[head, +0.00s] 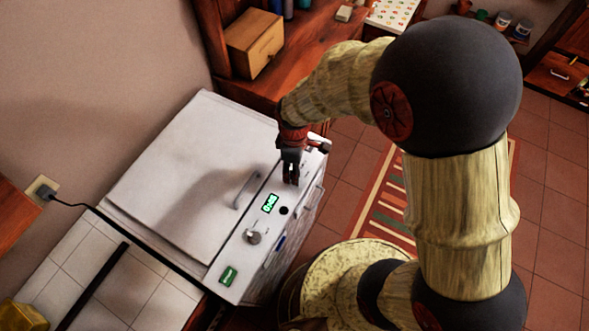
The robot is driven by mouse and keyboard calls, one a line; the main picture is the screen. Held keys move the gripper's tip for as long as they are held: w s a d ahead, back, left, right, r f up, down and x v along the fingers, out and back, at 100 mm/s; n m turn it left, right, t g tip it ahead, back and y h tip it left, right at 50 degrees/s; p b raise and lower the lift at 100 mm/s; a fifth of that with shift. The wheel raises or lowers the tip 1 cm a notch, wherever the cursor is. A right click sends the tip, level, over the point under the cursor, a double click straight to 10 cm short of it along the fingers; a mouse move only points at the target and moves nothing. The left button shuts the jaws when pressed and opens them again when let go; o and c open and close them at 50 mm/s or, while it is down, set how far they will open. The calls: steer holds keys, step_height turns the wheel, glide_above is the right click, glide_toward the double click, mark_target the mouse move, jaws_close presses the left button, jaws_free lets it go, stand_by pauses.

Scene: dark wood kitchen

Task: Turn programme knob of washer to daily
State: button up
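The white washer (160,170) stands against the wall at the left-centre in the head view. Its sloping control panel faces the lower right. A round grey programme knob (252,237) sits on the panel, below the lit green display (270,203). The knob's markings and pointer are too small to read. My gripper (291,180) points down over the far end of the panel, above the display and apart from the knob. Its dark fingers look close together, but I cannot tell whether they are open or shut. I see nothing held in it.
A dark round button (284,210) and a green label (228,275) are also on the panel. A handle (247,188) rises from the lid. A wooden cabinet with a box (255,40) stands behind. A striped rug (385,205) lies on the tiled floor at the right.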

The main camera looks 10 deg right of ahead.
steer(key=shift+f, duration=0.35)
steer(key=shift+c, duration=0.3)
steer(key=c, duration=1.1)
steer(key=shift+m, duration=0.3)
steer(key=m+p, duration=0.1)
steer(key=m, duration=0.2)
steer(key=shift+m, duration=0.3)
steer(key=m+p, duration=0.1)
steer(key=m, duration=0.4)
steer(key=shift+m+p, duration=0.3)
steer(key=shift+p, duration=0.1)
steer(key=m+p, duration=0.1)
steer(key=m, duration=0.4)
steer(key=shift+m+p, duration=0.35)
steer(key=shift+m, duration=2.05)
